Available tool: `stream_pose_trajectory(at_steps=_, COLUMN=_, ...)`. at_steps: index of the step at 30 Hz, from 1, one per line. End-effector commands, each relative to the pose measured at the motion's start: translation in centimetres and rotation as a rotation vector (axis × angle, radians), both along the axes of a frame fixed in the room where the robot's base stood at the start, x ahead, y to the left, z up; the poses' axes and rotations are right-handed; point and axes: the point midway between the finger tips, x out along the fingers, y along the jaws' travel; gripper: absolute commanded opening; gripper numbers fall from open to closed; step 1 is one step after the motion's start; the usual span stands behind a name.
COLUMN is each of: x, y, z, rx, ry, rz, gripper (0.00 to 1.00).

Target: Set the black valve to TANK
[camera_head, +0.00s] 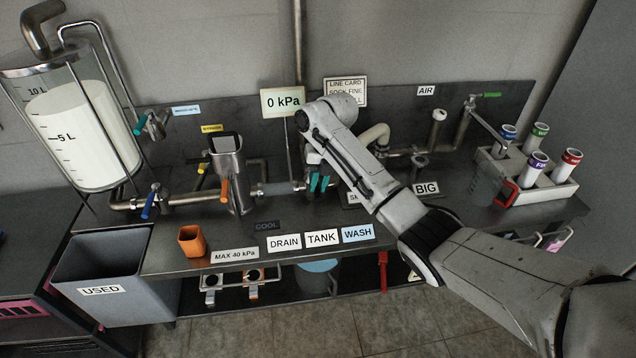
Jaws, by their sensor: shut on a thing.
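My gripper (318,183), with teal fingertips, is at the pipe fitting in the middle of the bench, above the label row. It is shut on what appears to be the black valve's handle, which my gripper and arm largely hide. I cannot tell which way the handle points. The labels DRAIN (284,243), TANK (322,238) and WASH (357,233) run left to right along the bench's front edge. My fingertips are behind the TANK label, apart from it.
A display (283,102) reads 0 kPa. The glass tank (75,130) stands at left, with a blue-handled valve (150,203) near its base. An orange cup (191,241), a steel vessel (228,170) with an orange handle, a USED bin (105,270) and a tube rack (540,190) surround the work area.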

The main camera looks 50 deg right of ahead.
Motion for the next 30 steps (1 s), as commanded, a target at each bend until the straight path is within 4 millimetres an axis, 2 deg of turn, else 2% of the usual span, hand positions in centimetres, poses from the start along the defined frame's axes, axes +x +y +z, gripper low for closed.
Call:
stream_pose_trajectory(at_steps=11, x=0.01, y=-0.06, z=0.05, rx=-0.001, ry=-0.001, rz=0.004, gripper=0.0)
stream_pose_trajectory(at_steps=12, x=0.02, y=-0.07, z=0.05, rx=-0.001, ry=-0.001, rz=0.003, gripper=0.18)
stream_pose_trajectory(at_steps=20, x=0.02, y=-0.04, z=0.04, rx=-0.001, ry=-0.001, rz=0.003, gripper=0.43)
stream_pose_trajectory(at_steps=30, x=0.01, y=-0.15, z=0.65, rx=-0.001, ry=-0.004, rz=0.003, gripper=0.43)
